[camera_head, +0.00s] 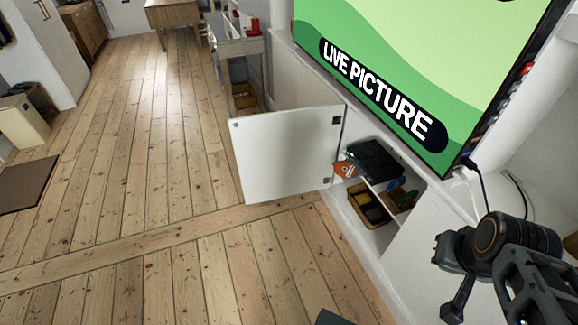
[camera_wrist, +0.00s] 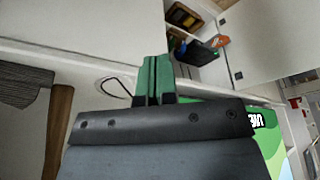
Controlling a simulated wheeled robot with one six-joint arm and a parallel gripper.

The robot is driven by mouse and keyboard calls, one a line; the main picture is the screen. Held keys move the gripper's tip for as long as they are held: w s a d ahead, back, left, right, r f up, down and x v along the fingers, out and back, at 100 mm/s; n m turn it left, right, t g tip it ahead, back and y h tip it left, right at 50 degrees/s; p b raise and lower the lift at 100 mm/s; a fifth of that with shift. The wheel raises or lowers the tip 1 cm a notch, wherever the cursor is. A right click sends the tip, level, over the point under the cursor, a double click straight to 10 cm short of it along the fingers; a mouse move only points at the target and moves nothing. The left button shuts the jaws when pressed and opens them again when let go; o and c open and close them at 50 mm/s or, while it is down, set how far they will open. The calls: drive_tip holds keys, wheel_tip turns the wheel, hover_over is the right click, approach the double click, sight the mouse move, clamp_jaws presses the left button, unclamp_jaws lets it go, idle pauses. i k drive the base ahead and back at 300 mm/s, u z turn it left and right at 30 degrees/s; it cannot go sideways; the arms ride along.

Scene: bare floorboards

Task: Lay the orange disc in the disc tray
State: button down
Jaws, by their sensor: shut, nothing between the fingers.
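The orange disc (camera_head: 346,170) shows at the left front end of a black player (camera_head: 374,159) inside the open cabinet. It looks flat there, but I cannot tell the disc tray apart from it or how exactly the disc sits on it. The wrist view also shows the disc (camera_wrist: 221,41) beside the dark player (camera_wrist: 202,53), upside down and far off. My gripper (camera_wrist: 156,66) has its green fingers together and empty. It is well away from the disc, on the right side of the head view.
The white cabinet door (camera_head: 285,155) stands open to the left of the opening. Below the player is a box (camera_head: 369,206) with dark and yellow things. A large screen (camera_head: 430,60) stands on the cabinet, with a black cable beside it. The floorboards (camera_head: 150,150) are mostly clear.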

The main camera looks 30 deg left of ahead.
sight(344, 169)
drive_tip(key=u, duration=1.2)
drive_tip(key=i, duration=1.4)
drive_tip(key=u, duration=1)
